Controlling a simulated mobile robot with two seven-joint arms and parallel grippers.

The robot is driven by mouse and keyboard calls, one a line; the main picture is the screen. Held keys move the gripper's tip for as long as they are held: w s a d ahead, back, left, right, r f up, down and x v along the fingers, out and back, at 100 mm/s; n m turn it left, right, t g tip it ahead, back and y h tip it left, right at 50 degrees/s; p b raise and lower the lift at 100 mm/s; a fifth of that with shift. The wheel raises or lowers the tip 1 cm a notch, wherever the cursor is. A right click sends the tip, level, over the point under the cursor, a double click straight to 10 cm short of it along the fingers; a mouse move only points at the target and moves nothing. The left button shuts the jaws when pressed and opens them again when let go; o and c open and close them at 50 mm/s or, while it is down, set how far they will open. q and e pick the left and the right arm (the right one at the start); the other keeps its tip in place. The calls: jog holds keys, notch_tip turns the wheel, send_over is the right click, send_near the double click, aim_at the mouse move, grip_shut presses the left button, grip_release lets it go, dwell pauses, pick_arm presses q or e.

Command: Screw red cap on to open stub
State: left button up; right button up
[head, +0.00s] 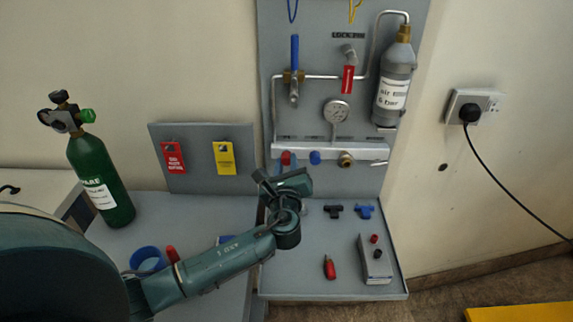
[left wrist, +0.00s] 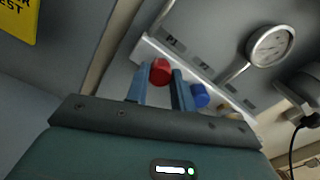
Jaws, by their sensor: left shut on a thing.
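A red cap (head: 286,158) is at the left end of the light metal rail on the panel. In the left wrist view the red cap (left wrist: 160,71) sits between the fingertips of my left gripper (left wrist: 159,78), in front of the rail near the P1 label. My left gripper (head: 281,166) is shut on it. Whether the cap is seated on a stub is hidden. A blue cap (head: 315,157) is just to its right, also in the left wrist view (left wrist: 200,95). A brass stub (head: 345,160) is farther right on the rail. My right gripper is not in view.
A gauge (head: 337,110), valves and a grey bottle (head: 396,82) are above the rail (head: 372,149). A green cylinder (head: 103,180) stands at left.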

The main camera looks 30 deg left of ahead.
pick_arm(q)
jog(key=shift+f, duration=0.2)
grip_shut()
jog(key=shift+r+p, duration=0.15)
jog(key=shift+p, duration=0.25)
jog(key=m+p, duration=0.2)
jog(key=p, duration=0.1)
jog(key=shift+r+m, duration=0.15)
jog(key=shift+m, duration=0.15)
jog(key=shift+f+m+p, duration=0.25)
jog(key=shift+m+p, duration=0.05)
jog(key=shift+m, duration=0.2)
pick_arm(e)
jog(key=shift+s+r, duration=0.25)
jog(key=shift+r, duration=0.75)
pick_arm(q)
jog(key=shift+r+m+p, duration=0.3)
jog(key=shift+m+p, duration=0.5)
jog(key=shift+p, duration=0.45)
jog(key=shift+m+p, duration=0.3)
jog(key=shift+p, duration=0.05)
jog(key=shift+f+m, duration=0.25)
jog(key=shift+m, duration=0.35)
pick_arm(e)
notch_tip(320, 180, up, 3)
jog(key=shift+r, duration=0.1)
